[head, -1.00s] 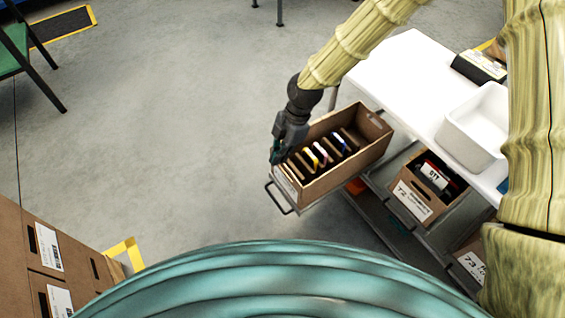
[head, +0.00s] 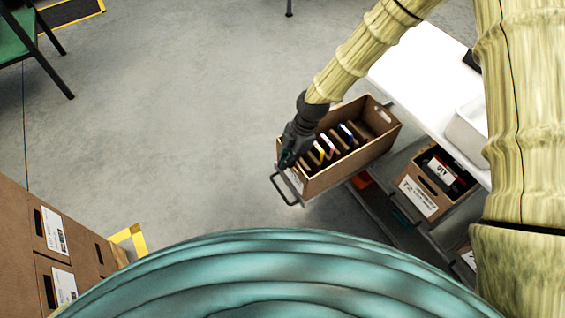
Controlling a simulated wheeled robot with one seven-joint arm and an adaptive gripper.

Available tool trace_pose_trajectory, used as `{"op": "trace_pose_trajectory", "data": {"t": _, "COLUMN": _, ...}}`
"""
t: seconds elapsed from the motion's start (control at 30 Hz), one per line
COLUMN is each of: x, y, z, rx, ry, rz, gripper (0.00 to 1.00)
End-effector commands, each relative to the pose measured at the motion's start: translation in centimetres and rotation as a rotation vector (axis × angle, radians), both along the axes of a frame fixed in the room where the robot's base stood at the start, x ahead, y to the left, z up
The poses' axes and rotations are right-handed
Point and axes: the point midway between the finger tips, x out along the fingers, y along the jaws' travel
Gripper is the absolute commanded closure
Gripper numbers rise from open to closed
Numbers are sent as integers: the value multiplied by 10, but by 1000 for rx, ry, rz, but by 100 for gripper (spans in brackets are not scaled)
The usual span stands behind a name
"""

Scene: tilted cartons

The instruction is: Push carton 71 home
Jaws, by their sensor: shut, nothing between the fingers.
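In the head view a long brown open carton (head: 345,172) sticks out from the rack beside the white table. Several upright dividers or items stand in a row inside it. A label on its front end is partly hidden and too small to read; the neighbouring carton (head: 431,184) reads 72. A dark wire handle (head: 287,189) is at the long carton's front end. My gripper (head: 286,160) is shut and empty at the front end's left part, pointing down. I cannot tell whether it touches the carton.
A white table (head: 425,85) with a white bin (head: 467,130) stands at right. A green chair (head: 22,40) is at upper left. The grey floor between is clear.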

Motion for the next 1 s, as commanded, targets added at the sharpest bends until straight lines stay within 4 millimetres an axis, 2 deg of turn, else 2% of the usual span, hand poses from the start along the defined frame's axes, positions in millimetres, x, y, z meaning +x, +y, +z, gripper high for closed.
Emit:
{"op": "trace_pose_trajectory", "data": {"t": 0.63, "x": 6, "y": -9, "z": 0, "rx": 1, "ry": -1, "rz": -2, "gripper": 100}}
{"op": "trace_pose_trajectory", "data": {"t": 0.77, "x": 13, "y": -19, "z": 1, "rx": 1, "ry": -2, "rz": -4, "gripper": 100}}
{"op": "trace_pose_trajectory", "data": {"t": 1.0, "x": 35, "y": -50, "z": 1, "rx": 0, "ry": 0, "rz": -5, "gripper": 100}}
